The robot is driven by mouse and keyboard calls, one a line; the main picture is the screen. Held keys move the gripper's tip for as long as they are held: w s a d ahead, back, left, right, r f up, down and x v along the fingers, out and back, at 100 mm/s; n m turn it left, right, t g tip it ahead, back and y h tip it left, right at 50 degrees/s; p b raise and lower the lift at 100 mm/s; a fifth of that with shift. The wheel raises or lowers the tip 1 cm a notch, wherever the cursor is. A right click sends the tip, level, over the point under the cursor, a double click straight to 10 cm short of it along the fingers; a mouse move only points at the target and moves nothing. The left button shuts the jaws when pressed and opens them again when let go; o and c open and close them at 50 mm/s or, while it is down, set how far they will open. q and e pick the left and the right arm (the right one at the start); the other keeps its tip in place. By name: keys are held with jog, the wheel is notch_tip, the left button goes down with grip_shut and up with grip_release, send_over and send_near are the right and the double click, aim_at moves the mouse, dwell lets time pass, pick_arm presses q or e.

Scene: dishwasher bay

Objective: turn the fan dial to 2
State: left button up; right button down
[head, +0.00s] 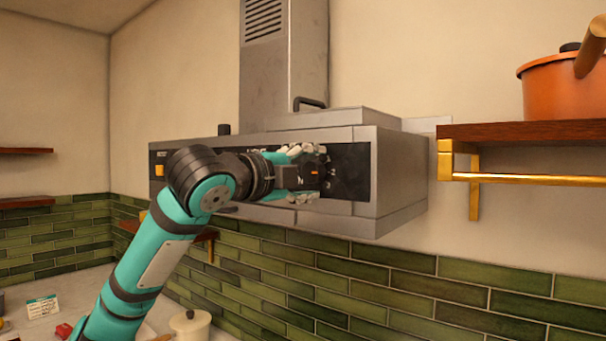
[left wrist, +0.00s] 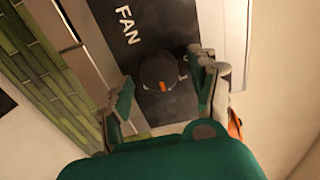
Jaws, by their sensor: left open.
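The fan dial (left wrist: 158,72) is a dark round knob with an orange mark on the black panel of the range hood (head: 395,165). It sits beside the word FAN in the left wrist view. There the orange mark is at the knob's lower edge; the numeral it points at is not legible. My left gripper (head: 310,174) is open in front of the panel. Its fingers stand on either side of the dial in the left wrist view (left wrist: 163,86). I cannot tell whether they touch it. In the head view the gripper partly hides the dial and panel lettering. My right gripper is not in view.
A wooden shelf (head: 520,133) with a brass rail (head: 525,179) and an orange pot (head: 565,90) is at the right. A handle (head: 310,102) lies on top of the hood. A cream pot (head: 190,325) stands below. Free room lies between the hood and the right shelf.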

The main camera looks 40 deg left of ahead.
pick_arm(q)
jog(key=s+d, duration=0.1)
jog(key=s, duration=1.1)
jog(key=shift+d, duration=0.2)
